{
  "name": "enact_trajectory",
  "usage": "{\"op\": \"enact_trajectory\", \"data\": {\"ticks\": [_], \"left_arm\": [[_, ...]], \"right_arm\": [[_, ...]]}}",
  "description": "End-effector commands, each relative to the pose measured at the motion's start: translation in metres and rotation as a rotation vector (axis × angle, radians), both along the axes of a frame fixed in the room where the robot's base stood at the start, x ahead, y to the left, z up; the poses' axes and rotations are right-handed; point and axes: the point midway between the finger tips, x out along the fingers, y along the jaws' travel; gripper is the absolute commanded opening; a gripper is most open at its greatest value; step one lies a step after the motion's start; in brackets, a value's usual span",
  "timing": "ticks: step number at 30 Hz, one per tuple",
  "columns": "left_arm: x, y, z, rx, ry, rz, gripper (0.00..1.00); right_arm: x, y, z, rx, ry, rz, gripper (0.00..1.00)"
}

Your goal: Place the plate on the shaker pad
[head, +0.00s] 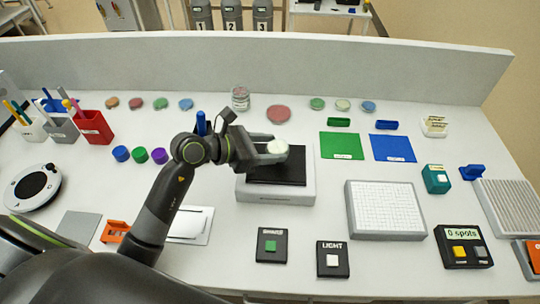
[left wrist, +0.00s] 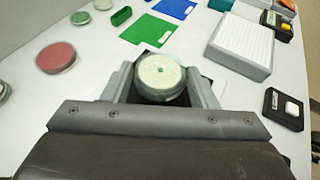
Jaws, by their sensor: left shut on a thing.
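A round petri plate (head: 277,146) with a pale cream top is held between the fingers of my left gripper (head: 274,153). In the left wrist view the plate (left wrist: 160,72) shows a small green mark in its middle, with one finger on each side. The shaker has a black pad (head: 282,175) on a white and grey base (head: 300,197). The plate is over the back part of the pad; I cannot tell whether it touches it. The gripper and plate hide part of the pad. My right gripper is not in view.
A button box marked SHAKE (head: 271,245) stands in front of the shaker, with a LIGHT box (head: 333,260) beside it. A red plate (head: 278,113) and a stack of clear dishes (head: 240,98) stand behind. Green (head: 341,146) and blue (head: 392,148) mats lie to the right.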

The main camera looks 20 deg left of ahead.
Motion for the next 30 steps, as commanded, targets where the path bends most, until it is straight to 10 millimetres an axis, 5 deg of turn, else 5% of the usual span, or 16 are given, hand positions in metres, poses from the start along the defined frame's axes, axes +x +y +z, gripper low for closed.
{"op": "enact_trajectory", "data": {"ticks": [8,20,21,25,30], "left_arm": [[0.0,0.0,-0.035,-0.002,0.002,0.001,0.31],[0.0,0.0,-0.042,0.001,-0.001,0.0,0.31],[0.0,0.0,-0.041,0.001,-0.001,0.0,0.57],[0.0,0.0,-0.041,0.001,-0.001,0.0,0.74],[0.0,0.0,-0.04,0.001,-0.001,0.0,0.75]], "right_arm": [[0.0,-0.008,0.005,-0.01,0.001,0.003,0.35],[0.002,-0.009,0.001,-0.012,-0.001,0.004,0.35],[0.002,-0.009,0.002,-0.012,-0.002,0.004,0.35],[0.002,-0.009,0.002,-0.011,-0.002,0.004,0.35],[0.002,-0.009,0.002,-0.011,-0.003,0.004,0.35]]}}
